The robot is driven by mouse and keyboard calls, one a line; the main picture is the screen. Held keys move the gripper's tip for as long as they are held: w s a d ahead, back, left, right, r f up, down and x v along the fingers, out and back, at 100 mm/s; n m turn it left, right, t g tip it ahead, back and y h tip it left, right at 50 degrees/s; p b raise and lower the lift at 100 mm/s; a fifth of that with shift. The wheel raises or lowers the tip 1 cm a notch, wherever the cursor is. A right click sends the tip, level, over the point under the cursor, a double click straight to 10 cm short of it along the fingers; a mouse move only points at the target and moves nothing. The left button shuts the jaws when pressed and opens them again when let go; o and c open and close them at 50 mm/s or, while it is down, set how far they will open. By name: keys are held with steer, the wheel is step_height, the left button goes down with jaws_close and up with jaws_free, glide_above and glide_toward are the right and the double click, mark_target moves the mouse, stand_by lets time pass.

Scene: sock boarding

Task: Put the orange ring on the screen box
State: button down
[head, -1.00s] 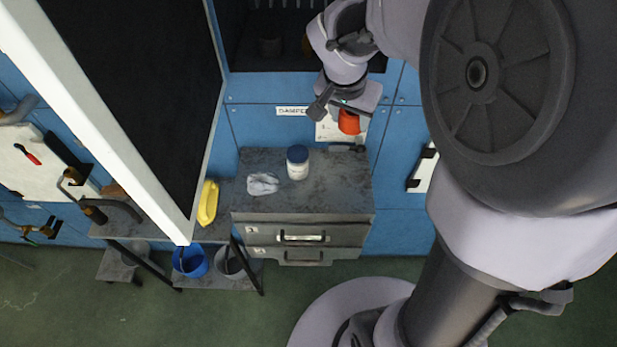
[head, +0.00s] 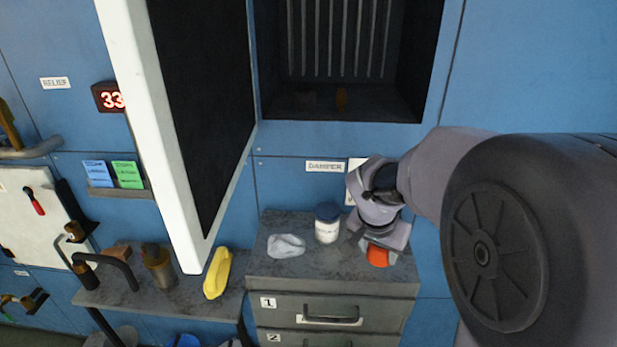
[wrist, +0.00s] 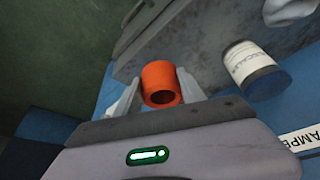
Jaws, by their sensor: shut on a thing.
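My gripper (head: 377,246) is shut on the orange ring (head: 377,257), above or near the right end of the grey drawer cabinet top. In the wrist view the ring (wrist: 161,80) sits between the two grey fingers of my gripper (wrist: 158,84), its open end facing the camera. A dark recess (head: 345,45) with vertical bars stands open at the top of the head view. I cannot tell whether this is the screen box; no label on it says so.
A white jar with a blue lid (head: 327,223) and a pale crumpled cloth (head: 287,246) are on the cabinet top (head: 330,272), left of my gripper. A large open door (head: 165,150) stands left of the recess.

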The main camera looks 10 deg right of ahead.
mark_target(374, 255)
steer(key=shift+w+d+f, duration=0.1)
steer(key=shift+w, duration=1)
step_height(374, 255, down, 4)
steer(key=shift+r+b, duration=0.25)
steer(key=shift+b, duration=0.6)
steer(key=shift+f, duration=0.15)
steer(key=c, duration=0.7)
jaws_free()
steer(key=p+v, duration=0.4)
steer(key=v, duration=0.9)
steer(key=s+a+n+t+y, duration=0.1)
steer(key=s+a, duration=0.3)
steer(key=s, duration=0.2)
steer(key=s+a+r+n+y, duration=0.1)
steer(key=s+a+n+y, duration=0.1)
steer(key=s+a, duration=0.2)
steer(key=s+a+r+n+t+y, duration=0.1)
steer(key=s+a+y, duration=0.1)
steer(key=s+a, duration=0.3)
steer(key=shift+s+r+n+t, duration=0.15)
steer(key=shift+s+n+t, duration=0.2)
steer(key=shift+s, duration=1.5)
